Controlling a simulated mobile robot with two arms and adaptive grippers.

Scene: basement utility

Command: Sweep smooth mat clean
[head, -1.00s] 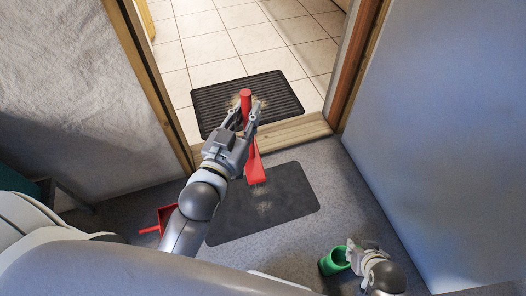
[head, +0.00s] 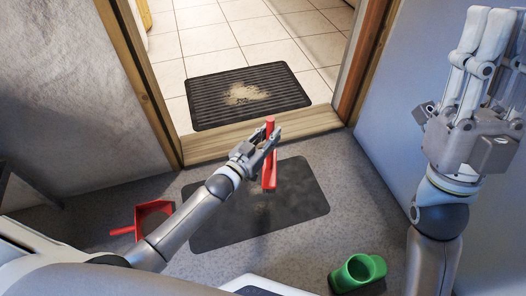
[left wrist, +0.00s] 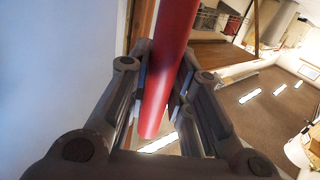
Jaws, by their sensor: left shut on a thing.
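The smooth dark mat (head: 305,188) lies on the grey floor on my side of the wooden threshold. A faint smear of dirt (head: 262,208) shows near its middle. My left gripper (head: 268,144) is shut on the handle of a red brush (head: 269,172), held roughly upright over the mat. The red handle also runs between the fingers in the left wrist view (left wrist: 168,75). I cannot tell whether the bristles touch the mat. My right gripper (head: 487,50) is raised at the right, fingers up, apparently empty; its opening is unclear. A red dustpan (head: 153,216) lies left of the mat.
A ribbed mat (head: 210,100) with a sandy patch of dirt (head: 247,94) lies beyond the threshold (head: 225,138) on tiles. A green hollow object (head: 357,271) stands right of the smooth mat's near edge. The door frame and walls bound both sides.

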